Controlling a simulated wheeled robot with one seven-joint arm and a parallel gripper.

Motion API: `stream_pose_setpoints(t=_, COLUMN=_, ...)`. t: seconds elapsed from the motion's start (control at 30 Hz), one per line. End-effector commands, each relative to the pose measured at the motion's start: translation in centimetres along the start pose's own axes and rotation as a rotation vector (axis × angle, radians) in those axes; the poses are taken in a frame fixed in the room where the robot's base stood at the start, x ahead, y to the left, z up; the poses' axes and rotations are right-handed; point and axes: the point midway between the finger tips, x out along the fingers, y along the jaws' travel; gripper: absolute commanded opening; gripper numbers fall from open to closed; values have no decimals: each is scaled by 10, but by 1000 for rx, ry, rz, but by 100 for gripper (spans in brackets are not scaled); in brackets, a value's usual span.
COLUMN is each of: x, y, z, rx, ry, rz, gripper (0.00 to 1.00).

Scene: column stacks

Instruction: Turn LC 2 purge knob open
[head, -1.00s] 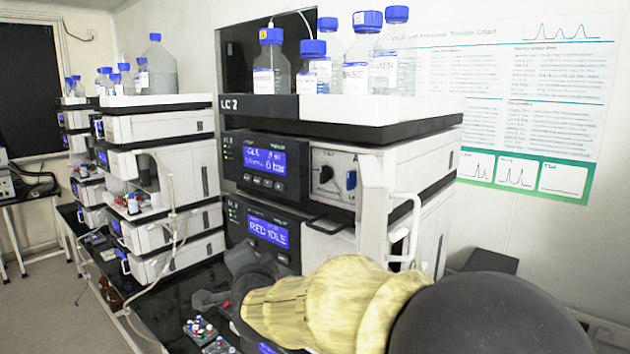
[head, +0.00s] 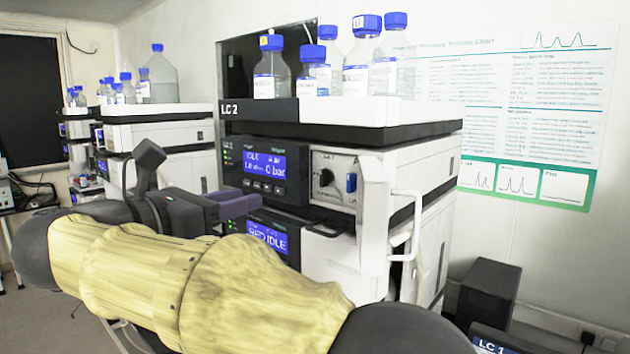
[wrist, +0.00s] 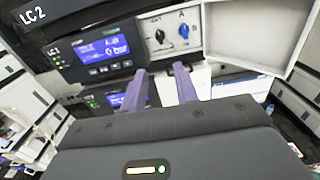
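The LC 2 stack stands mid-view, its label (head: 229,109) on the black top edge. Its upper module (head: 265,168) has a blue display reading IDLE and 0 bar. On the pale panel right of it are a dark round knob (head: 326,177) and a blue knob (head: 351,183); their labels are too small to tell which is purge. In the wrist view the dark knob (wrist: 160,35) and blue knob (wrist: 184,31) lie ahead of and above my fingertips. My gripper (wrist: 160,70) is open and empty, its purple fingers apart. In the head view my gripper (head: 240,203) is left of the knobs, before the stack.
Blue-capped bottles (head: 362,65) stand in the white tray (head: 340,110) on top. A white open door with a handle (head: 405,225) projects right of the knob panel. Another stack (head: 160,130) is at left. A dark box (head: 489,290) sits at lower right.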

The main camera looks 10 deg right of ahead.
Motion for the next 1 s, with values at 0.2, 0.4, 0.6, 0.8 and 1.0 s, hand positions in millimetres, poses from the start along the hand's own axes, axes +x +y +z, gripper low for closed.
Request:
stream_pose_setpoints(t=0.2, x=2, y=0, z=0, rx=-3, ry=-2, rz=1, gripper=30)
stream_pose_setpoints(t=0.4, x=17, y=0, z=3, rx=-4, ry=-4, rz=-1, gripper=30)
stream_pose_setpoints(t=0.6, x=49, y=0, z=5, rx=-5, ry=-4, rz=-3, gripper=30)
stream_pose_setpoints(t=0.8, x=85, y=0, z=5, rx=-7, ry=-4, rz=-3, gripper=30)
stream_pose_setpoints(t=1.0, x=120, y=-1, z=5, rx=-7, ry=-4, rz=-3, gripper=30)
